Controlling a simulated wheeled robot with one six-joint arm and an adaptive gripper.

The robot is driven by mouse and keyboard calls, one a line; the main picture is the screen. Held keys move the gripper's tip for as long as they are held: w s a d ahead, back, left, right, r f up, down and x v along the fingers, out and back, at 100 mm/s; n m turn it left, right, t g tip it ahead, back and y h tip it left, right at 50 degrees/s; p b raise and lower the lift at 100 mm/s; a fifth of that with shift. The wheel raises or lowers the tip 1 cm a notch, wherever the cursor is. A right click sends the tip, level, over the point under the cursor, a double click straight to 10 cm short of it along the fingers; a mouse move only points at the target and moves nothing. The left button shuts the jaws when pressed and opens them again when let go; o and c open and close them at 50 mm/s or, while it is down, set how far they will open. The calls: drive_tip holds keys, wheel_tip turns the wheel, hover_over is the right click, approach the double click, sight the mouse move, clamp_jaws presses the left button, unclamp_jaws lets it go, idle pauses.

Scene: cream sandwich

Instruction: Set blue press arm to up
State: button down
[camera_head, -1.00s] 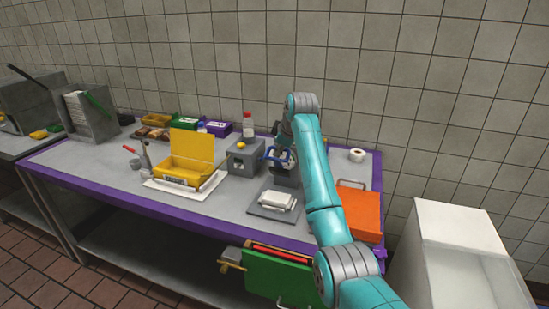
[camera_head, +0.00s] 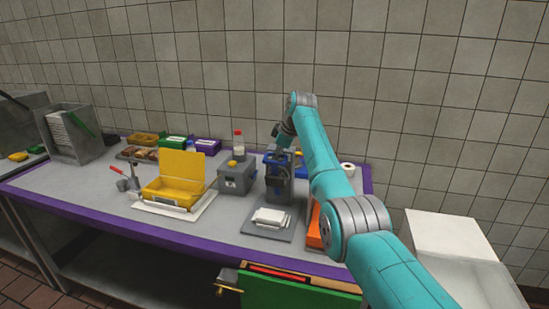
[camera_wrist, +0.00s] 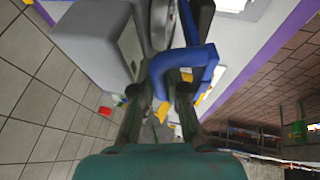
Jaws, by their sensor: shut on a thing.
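The press (camera_head: 279,190) stands on the table with a grey base plate in front of it. Its blue press arm (camera_head: 271,158) shows at the top of the press, partly hidden by my gripper. In the wrist view the blue press arm (camera_wrist: 196,57) is a thick bent handle that passes between my fingers. My gripper (camera_wrist: 163,82) is shut on this handle. In the head view my gripper (camera_head: 281,146) comes down onto the top of the press from behind and above. The exact tilt of the blue arm is hard to tell.
White slices (camera_head: 270,217) lie on the press's base plate. An open yellow case (camera_head: 168,191) is farther left. An orange item (camera_head: 314,230) and a white roll (camera_head: 347,170) are to the right.

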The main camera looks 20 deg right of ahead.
idle(0.4)
drive_tip(key=c, duration=1.5)
unclamp_jaws()
drive_tip(key=shift+o, duration=0.2)
drive_tip(key=shift+a, duration=0.1)
